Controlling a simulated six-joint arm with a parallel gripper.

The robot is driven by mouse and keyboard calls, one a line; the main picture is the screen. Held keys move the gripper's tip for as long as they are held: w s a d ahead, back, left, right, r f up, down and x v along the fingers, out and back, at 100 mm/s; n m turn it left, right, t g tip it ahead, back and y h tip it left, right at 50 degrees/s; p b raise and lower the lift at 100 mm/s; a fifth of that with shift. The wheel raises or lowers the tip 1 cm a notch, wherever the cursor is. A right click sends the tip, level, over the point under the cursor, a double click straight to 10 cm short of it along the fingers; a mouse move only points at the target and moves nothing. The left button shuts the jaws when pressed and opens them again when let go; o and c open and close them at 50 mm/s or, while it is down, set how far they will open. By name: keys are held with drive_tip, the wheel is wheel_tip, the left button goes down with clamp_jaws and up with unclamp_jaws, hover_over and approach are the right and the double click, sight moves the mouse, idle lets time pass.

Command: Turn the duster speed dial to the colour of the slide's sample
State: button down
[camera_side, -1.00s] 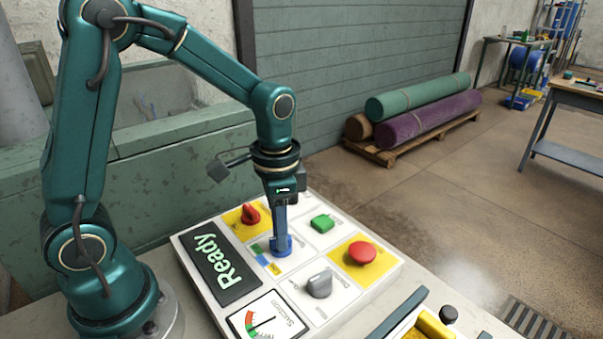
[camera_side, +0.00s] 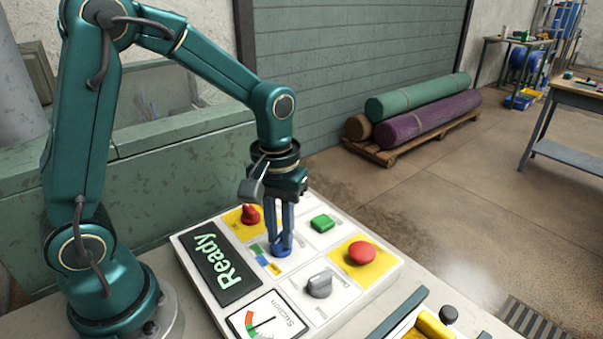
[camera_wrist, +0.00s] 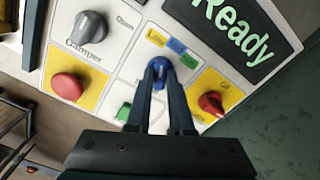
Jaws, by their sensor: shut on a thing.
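The duster speed dial appears to be the blue dial (camera_side: 281,250) on the white control panel (camera_side: 187,246); it also shows in the wrist view (camera_wrist: 162,78). Yellow, blue and green patches (camera_wrist: 174,44) lie beside it on its face plate. My gripper (camera_side: 282,243) points down with both fingers around the dial, shut on it; its fingers show in the wrist view (camera_wrist: 161,72). The fingers partly cover the dial, and I cannot tell which patch it points to. A yellow piece (camera_side: 434,325) is cut off at the lower edge; I cannot tell whether it is the slide's sample.
Near the dial are a red knob (camera_side: 250,215), a green button (camera_side: 322,223), a red mushroom button (camera_side: 361,253) and a grey knob (camera_side: 319,286). A screen reading "Ready" (camera_side: 219,267) and a gauge (camera_side: 268,318) are at the left and front. Rolled rugs (camera_side: 430,118) lie behind.

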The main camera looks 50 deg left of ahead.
sight(280, 237)
drive_tip(key=shift+n, duration=1.1)
drive_tip(key=c, duration=0.8)
unclamp_jaws()
drive_tip(key=shift+r, duration=2.6)
